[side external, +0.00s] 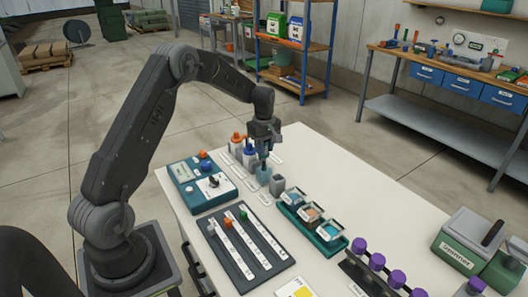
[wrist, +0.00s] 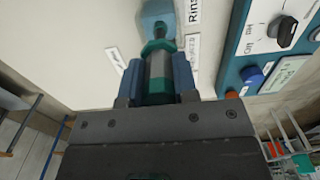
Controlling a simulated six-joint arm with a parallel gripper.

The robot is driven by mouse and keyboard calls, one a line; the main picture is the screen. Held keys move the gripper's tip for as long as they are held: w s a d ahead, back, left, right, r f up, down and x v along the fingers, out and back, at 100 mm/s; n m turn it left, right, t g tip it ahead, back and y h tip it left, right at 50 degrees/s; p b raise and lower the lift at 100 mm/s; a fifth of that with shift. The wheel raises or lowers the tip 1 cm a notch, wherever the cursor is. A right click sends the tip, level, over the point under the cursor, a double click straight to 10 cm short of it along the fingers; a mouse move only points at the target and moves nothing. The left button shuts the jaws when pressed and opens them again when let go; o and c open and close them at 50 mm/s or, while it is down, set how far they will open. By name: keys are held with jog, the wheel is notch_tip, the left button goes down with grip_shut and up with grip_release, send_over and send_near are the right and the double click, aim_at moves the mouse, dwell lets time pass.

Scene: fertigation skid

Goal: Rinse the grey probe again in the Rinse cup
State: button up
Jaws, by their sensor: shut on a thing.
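My gripper (side external: 264,143) points down over the table and is shut on the grey probe (wrist: 157,68), a grey body with teal bands. In the wrist view the probe sits between the two blue-grey fingers (wrist: 158,80). The Rinse cup (side external: 263,175), a small blue-teal cup, stands directly under the gripper; it also shows in the wrist view (wrist: 157,14), beside a label reading "Rins". The probe's lower end reaches the cup's mouth in both views. How deep the tip is in the cup I cannot tell.
A grey cup (side external: 278,185) stands close to the right of the Rinse cup. Bottles with orange and blue caps (side external: 238,141) stand just behind. A meter box (side external: 201,182) is at left, a green tray of small containers (side external: 311,226) in front right. The table's back right is clear.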

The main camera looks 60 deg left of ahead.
jog(key=shift+r, duration=2.75)
